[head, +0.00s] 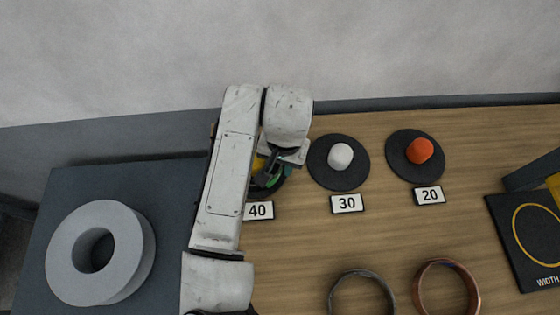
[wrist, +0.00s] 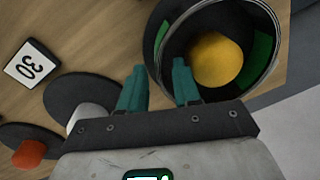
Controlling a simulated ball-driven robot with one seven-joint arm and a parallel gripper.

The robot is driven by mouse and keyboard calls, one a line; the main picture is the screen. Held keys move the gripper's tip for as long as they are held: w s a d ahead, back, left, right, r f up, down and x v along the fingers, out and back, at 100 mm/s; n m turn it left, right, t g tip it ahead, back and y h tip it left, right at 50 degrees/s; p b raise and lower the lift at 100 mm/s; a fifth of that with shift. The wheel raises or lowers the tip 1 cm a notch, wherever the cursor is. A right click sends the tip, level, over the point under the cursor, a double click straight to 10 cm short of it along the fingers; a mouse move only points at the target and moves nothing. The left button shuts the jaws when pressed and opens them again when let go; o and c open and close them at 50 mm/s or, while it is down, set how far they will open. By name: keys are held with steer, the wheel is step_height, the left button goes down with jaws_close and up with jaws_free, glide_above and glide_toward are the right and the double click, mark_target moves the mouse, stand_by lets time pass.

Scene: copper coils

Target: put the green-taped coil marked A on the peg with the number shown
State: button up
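The green-taped coil (wrist: 262,48) shows in the wrist view as a dark ring with green patches. It surrounds the yellow peg (wrist: 216,60), low around it. My gripper (wrist: 160,85) has its two teal fingers apart at the coil's near left side, one outside the ring and one over its inside, with the coil's wall between them. The fingers look open, with a gap between them. The letter A is not visible.
A white peg (head: 340,156) stands by the 30 label (head: 347,203), and an orange peg (head: 420,150) by the 20 label (head: 429,196). A dark coil (head: 335,296) and a copper coil (head: 420,292) lie in front. A large grey ring (head: 135,250) is at left, a black WIDTH board (head: 505,232) at right.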

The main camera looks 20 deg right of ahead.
steer(key=shift+o, duration=0.5)
step_height(320, 180, up, 11)
steer(key=shift+s+d, duration=0.25)
steer(key=shift+d, duration=0.05)
steer(key=shift+f, duration=0.15)
